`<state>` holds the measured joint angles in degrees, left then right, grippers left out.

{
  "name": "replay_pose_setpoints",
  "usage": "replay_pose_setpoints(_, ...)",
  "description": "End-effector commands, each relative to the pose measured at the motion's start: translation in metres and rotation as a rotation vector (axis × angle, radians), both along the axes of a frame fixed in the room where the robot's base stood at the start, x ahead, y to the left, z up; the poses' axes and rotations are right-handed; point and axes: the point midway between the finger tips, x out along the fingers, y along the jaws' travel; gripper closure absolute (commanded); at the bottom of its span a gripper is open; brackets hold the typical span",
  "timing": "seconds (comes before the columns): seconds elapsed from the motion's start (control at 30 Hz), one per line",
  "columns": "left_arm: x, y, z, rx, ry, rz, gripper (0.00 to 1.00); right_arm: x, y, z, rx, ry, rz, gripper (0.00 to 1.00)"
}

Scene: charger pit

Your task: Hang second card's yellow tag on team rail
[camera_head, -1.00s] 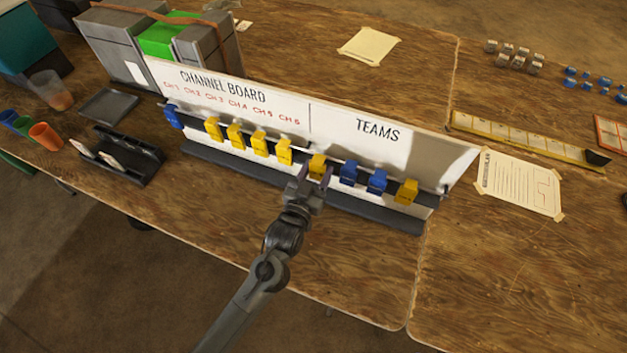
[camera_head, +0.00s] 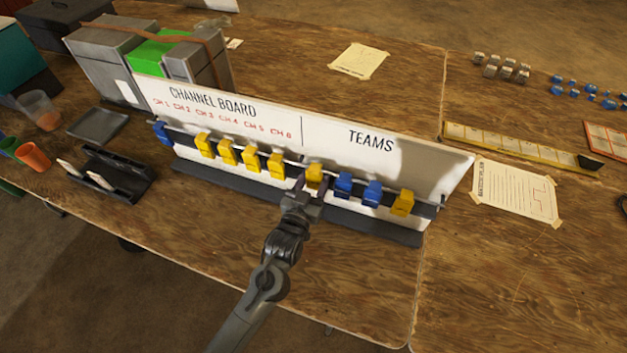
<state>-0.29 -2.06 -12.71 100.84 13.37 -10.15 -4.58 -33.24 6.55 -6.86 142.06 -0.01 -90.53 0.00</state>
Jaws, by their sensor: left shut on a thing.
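The white board (camera_head: 322,143) stands on the wooden table, with a channel side at left and a teams side at right. My left gripper (camera_head: 313,190) is at the left end of the teams rail, shut on a yellow tag (camera_head: 314,175). The tag is at the rail; whether it hangs on it I cannot tell. To its right on the teams rail are two blue tags (camera_head: 343,184) and another yellow tag (camera_head: 402,203). Several yellow tags (camera_head: 227,153) and one blue tag (camera_head: 161,132) are on the channel side. My right gripper is not in view.
A dark card rack (camera_head: 112,175) with pale cards stands left of the board, near a grey tray (camera_head: 98,125) and coloured cups (camera_head: 33,156). Grey cases (camera_head: 197,60) stand behind the board. The table in front of the board is clear apart from my arm.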

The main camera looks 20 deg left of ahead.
Motion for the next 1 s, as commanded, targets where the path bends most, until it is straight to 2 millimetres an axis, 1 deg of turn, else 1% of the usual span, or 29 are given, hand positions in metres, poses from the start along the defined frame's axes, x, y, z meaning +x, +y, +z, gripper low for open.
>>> replay_pose_setpoints(0.1,0.000,0.000,0.000,0.000,0.000,0.000,0.76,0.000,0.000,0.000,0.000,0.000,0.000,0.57)
replay_pose_setpoints(0.13,0.000,0.000,0.000,0.000,0.000,0.000,0.48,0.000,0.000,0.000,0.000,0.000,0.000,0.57)
replay_pose_setpoints(0.3,0.000,0.000,0.000,0.000,0.000,0.000,0.22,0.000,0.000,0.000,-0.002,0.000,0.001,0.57)
replay_pose_setpoints(0.33,0.000,0.000,0.000,0.000,0.000,0.000,0.20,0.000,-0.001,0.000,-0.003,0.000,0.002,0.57)
replay_pose_setpoints(0.6,-0.001,0.000,0.000,0.000,0.001,0.000,0.20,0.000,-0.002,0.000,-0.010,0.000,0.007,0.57)
replay_pose_setpoints(0.73,-0.007,0.000,0.000,0.000,0.001,0.000,0.20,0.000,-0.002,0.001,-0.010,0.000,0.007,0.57)
replay_pose_setpoints(0.87,-0.022,0.000,0.000,0.000,0.002,0.000,0.20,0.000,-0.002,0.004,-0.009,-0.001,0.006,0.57)
replay_pose_setpoints(1.0,-0.046,-0.001,0.000,0.001,0.004,-0.001,0.20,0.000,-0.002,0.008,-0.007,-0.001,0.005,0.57)
